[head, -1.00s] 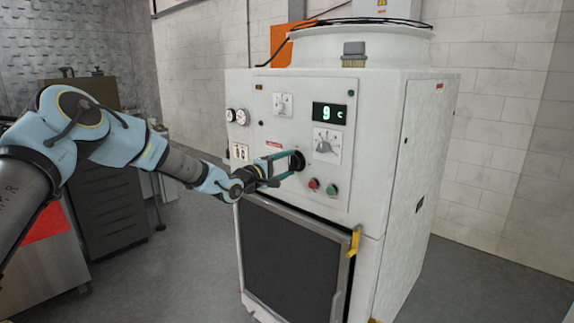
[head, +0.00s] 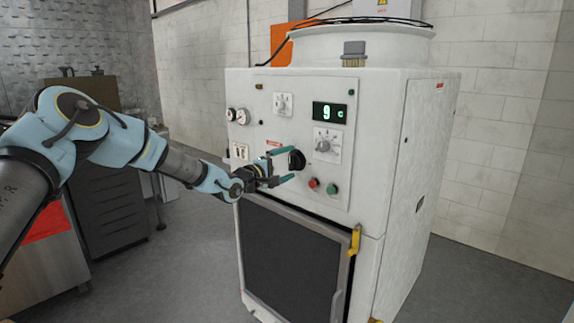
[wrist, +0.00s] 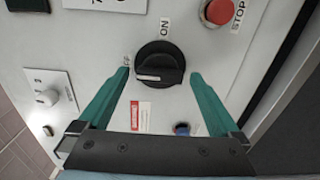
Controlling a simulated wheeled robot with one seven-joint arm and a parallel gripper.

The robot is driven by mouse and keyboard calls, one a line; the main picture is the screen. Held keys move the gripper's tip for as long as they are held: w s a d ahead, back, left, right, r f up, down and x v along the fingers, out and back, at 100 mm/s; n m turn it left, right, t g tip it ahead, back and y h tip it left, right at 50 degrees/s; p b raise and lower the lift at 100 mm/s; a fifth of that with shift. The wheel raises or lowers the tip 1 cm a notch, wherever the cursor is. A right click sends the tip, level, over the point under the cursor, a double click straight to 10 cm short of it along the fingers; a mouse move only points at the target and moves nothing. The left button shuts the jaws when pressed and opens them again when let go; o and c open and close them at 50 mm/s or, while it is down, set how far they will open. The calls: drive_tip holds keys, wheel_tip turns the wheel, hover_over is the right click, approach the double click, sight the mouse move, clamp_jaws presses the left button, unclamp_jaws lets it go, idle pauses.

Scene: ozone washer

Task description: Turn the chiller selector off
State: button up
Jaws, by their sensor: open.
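The chiller selector is a round black knob (head: 297,159) on the white front panel. It also shows in the wrist view (wrist: 160,62). Its white pointer line points left in the wrist view, on the side of a partly hidden OFF label (wrist: 126,61); the ON label (wrist: 165,28) is above the knob. My gripper (head: 284,165) is open, with teal fingers just in front of the knob and to its left in the head view. In the wrist view my gripper (wrist: 158,76) has one finger on each side of the knob, apparently clear of it.
A red STOP button (wrist: 217,12) and a green button (head: 332,189) sit near the knob. A second dial (head: 323,145) is under the green display (head: 329,113). Floor at right is open.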

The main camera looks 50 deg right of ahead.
drive_tip(key=a+b, duration=0.3)
drive_tip(key=a, duration=0.7)
drive_tip(key=shift+w+a, duration=0.3)
drive_tip(key=shift+a, duration=0.1)
drive_tip(key=w+a+f+m+t+y, duration=0.1)
drive_tip(key=w+a+f+y, duration=0.15)
drive_tip(key=a, duration=0.25)
drive_tip(key=w+a+f+t+y, duration=0.2)
drive_tip(key=w+a+f, duration=0.15)
drive_tip(key=a, duration=0.25)
drive_tip(key=w+a+f+m+t+y, duration=0.1)
drive_tip(key=w+a+f+y, duration=0.1)
drive_tip(key=w+a, duration=0.25)
drive_tip(key=w+a+f+t+y, duration=0.1)
drive_tip(key=w+a+y, duration=0.15)
drive_tip(key=a, duration=0.65)
drive_tip(key=w+a+f+t+y, duration=0.1)
drive_tip(key=a+y, duration=0.2)
drive_tip(key=a, duration=0.6)
drive_tip(key=s+a+g+y, duration=0.1)
drive_tip(key=s+a+y, duration=0.25)
drive_tip(key=a, duration=1.45)
drive_tip(key=s+a+r+n+g+y, duration=0.1)
drive_tip(key=s+a+g+y, duration=0.1)
drive_tip(key=s+a, duration=0.8)
drive_tip(key=shift+a+r, duration=0.15)
drive_tip(key=shift+a, duration=0.3)
